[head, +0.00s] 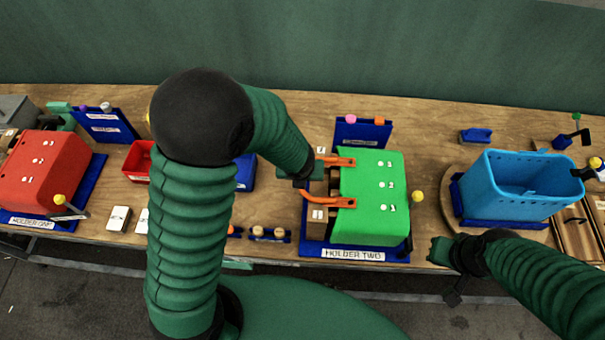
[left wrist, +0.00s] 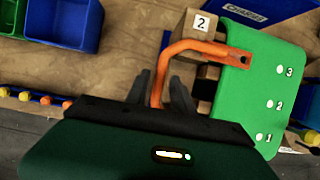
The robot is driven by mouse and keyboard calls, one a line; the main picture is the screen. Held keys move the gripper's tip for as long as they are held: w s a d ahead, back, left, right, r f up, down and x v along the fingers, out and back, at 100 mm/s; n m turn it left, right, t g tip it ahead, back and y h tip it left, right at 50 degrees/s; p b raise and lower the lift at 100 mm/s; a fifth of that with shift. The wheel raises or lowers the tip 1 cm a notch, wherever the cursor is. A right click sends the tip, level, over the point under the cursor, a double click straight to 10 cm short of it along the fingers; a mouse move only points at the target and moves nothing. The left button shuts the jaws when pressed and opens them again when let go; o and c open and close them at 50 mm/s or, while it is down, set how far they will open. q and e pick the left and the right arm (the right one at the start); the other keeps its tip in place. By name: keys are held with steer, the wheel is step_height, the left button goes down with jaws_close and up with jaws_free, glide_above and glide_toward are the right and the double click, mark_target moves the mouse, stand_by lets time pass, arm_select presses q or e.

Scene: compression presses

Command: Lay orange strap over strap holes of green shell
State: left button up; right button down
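The green shell (head: 372,215) sits on a blue holder labelled HOLDER TWO (head: 353,254). White dots numbered 1 to 3 mark its top; it also shows in the left wrist view (left wrist: 262,82). The bent orange strap (head: 322,201) lies at the shell's left side, with two ends reaching over the shell's left edge. In the left wrist view, one strap end (left wrist: 225,53) with a dark hole overlaps the shell. My left gripper (left wrist: 160,88) has its fingers around the strap's near part and appears shut on it. My right gripper (head: 440,250) is at the table's front edge, apart from the shell.
Wooden blocks (left wrist: 199,25) stand left of the shell. A blue basket (head: 520,183) is at the right, a red shell (head: 40,170) at the far left. A yellow-knobbed pin (head: 417,197) stands just right of the green shell. A blue panel (head: 362,130) stands behind it.

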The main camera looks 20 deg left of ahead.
arm_select(q)
steer(key=shift+o, duration=0.7)
steer(key=shift+s+r, duration=0.1)
steer(key=shift+r, duration=0.25)
steer(key=p+v, duration=1)
steer(key=v, duration=0.6)
steer(key=s+a+f+n+b, duration=0.1)
steer(key=s+f+n+b, duration=0.2)
steer(key=f+n+b, duration=0.5)
steer(key=s+a+f+n+g+h+b, duration=0.1)
steer(key=f+n+b, duration=0.8)
steer(key=n, duration=1.5)
steer(key=shift+s+a+g+b, duration=0.3)
steer(key=shift+s+a+b, duration=0.15)
steer(key=shift+s+a, duration=0.45)
steer(key=shift+s+d, duration=0.1)
steer(key=shift+d, duration=0.05)
